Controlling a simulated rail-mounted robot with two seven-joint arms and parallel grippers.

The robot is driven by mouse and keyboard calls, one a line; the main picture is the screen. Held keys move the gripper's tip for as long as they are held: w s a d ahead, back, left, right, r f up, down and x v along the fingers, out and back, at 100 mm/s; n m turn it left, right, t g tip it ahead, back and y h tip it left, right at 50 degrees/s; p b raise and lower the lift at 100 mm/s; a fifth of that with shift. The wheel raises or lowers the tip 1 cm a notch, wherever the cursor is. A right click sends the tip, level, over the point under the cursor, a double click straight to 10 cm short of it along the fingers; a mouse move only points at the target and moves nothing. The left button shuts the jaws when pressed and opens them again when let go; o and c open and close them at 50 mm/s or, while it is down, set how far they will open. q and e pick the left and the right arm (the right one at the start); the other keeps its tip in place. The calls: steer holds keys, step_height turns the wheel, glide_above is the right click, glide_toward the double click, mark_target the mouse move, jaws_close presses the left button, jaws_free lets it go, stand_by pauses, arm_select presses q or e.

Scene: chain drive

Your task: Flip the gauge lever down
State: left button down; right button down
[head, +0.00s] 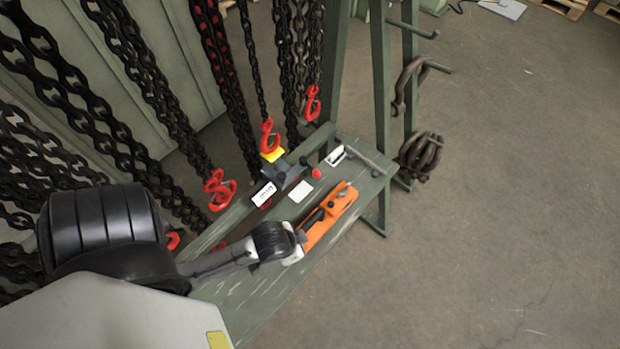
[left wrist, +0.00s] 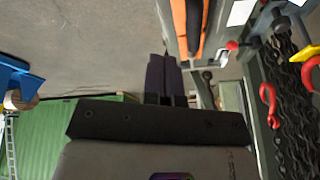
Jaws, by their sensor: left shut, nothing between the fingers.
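An orange device (head: 343,201) lies on the green bench, with a dark bar and small knobs along it. I take it to be the gauge, but cannot tell which part is its lever. It also shows at the top of the left wrist view (left wrist: 179,22). My left gripper (head: 299,238) is at its near end in the head view; I cannot tell whether it touches. In the left wrist view its dark fingers (left wrist: 162,72) are together and empty, just beside the orange device. My right gripper is not in view.
The green bench (head: 262,290) also carries a grey block (head: 284,174), a red knob (head: 316,174) and white labels. Dark chains with red hooks (head: 269,137) hang behind it. Green rack posts (head: 381,75) stand at the far end. The floor to the right is clear.

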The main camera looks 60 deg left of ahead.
arm_select(q)
steer(key=w+a+f+n+t+y+p, duration=0.1)
steer(key=w+a+f+n+t+p, duration=0.1)
steer(key=a+f, duration=0.4)
steer(key=w+a+f+n+t+y+p, duration=0.2)
steer(key=w+a+f, duration=0.3)
steer(key=a, duration=0.9)
step_height(320, 180, down, 2)
steer(key=shift+w+a+f+n+t+p, duration=0.2)
steer(key=shift+n+t+p, duration=0.2)
steer(key=shift+n+p, duration=0.35)
steer(key=b+x, duration=1)
steer(key=shift+f, duration=0.25)
steer(key=w, duration=0.1)
steer(key=w+a+r, duration=0.1)
steer(key=shift+w+b, duration=0.35)
steer(key=shift+w+a+r, duration=0.15)
steer(key=shift+w, duration=0.2)
